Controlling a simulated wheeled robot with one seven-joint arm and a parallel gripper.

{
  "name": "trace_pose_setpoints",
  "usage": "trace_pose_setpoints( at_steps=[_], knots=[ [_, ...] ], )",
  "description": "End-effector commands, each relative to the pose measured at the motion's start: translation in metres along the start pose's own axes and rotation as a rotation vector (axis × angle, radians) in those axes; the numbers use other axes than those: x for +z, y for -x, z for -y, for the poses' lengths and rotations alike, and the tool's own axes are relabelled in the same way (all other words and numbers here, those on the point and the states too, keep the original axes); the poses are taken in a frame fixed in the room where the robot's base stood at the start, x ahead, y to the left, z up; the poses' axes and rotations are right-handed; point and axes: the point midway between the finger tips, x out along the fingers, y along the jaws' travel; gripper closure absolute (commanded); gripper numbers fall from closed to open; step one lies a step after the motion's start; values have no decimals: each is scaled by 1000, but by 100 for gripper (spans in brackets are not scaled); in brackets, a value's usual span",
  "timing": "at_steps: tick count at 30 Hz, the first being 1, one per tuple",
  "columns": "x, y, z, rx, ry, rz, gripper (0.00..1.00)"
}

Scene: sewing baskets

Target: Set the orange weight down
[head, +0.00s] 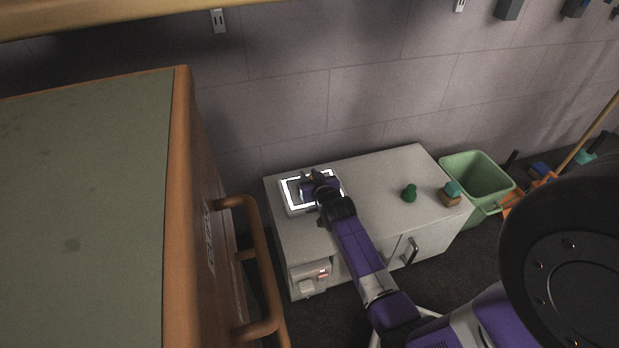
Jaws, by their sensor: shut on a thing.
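My gripper (311,177) is at the far left of the white cabinet top (365,180), over a white box with a brightly lit rim (291,193). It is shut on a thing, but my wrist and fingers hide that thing. I cannot make out the orange weight's shape or colour there, and none stands in the open on the cabinet top. I cannot tell whether the held thing touches the box or hangs just above it.
A small green object (409,193) and a brown block with a teal top (450,194) stand on the cabinet's right. A green bin (478,178) is beyond. A large green-topped bench (85,200) with an orange rail (262,270) is left. The cabinet's middle is clear.

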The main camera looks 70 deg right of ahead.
Motion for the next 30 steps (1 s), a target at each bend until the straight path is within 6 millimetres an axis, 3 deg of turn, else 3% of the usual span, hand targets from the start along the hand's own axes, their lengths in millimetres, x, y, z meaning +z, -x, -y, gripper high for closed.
trace_pose_setpoints(
  at_steps=[7,8,10,11,22,26,30],
  knots=[
    [2,-1,0,0,0,-2,100],
    [2,-1,0,0,0,0,69],
    [2,-1,0,0,0,0,55],
    [2,-1,0,0,0,0,53],
    [-3,1,0,0,0,-1,53],
    [-2,18,0,0,1,2,53],
    [-3,46,0,0,1,3,53]
  ],
)
